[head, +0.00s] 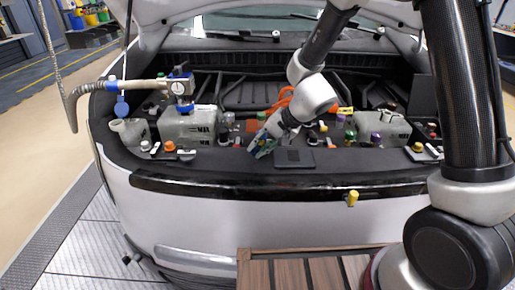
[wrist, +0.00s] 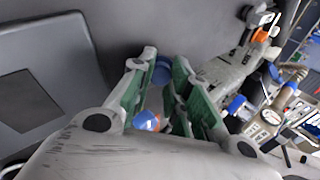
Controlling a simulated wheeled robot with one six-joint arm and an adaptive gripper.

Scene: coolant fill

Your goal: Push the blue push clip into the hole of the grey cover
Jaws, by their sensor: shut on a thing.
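My gripper (wrist: 162,78) is shut on the blue push clip (wrist: 162,71), whose round blue end shows between the green-padded fingertips. In the head view my gripper (head: 258,152) is low over the front of the engine bay, and the clip cannot be made out there. A flat grey panel with a darker square (head: 294,157) lies just right of the gripper; it also shows at the left of the wrist view (wrist: 25,103). It may be the grey cover. I cannot make out its hole in either view. The clip is apart from this panel.
A hose nozzle with a gauge (head: 178,88) stands by the left grey tank (head: 190,126). Another grey tank (head: 380,129) stands at the right. Several coloured caps surround them. A yellow-topped part (head: 352,198) is on the front bumper. An orange and blue cap (wrist: 146,121) shows between my finger links.

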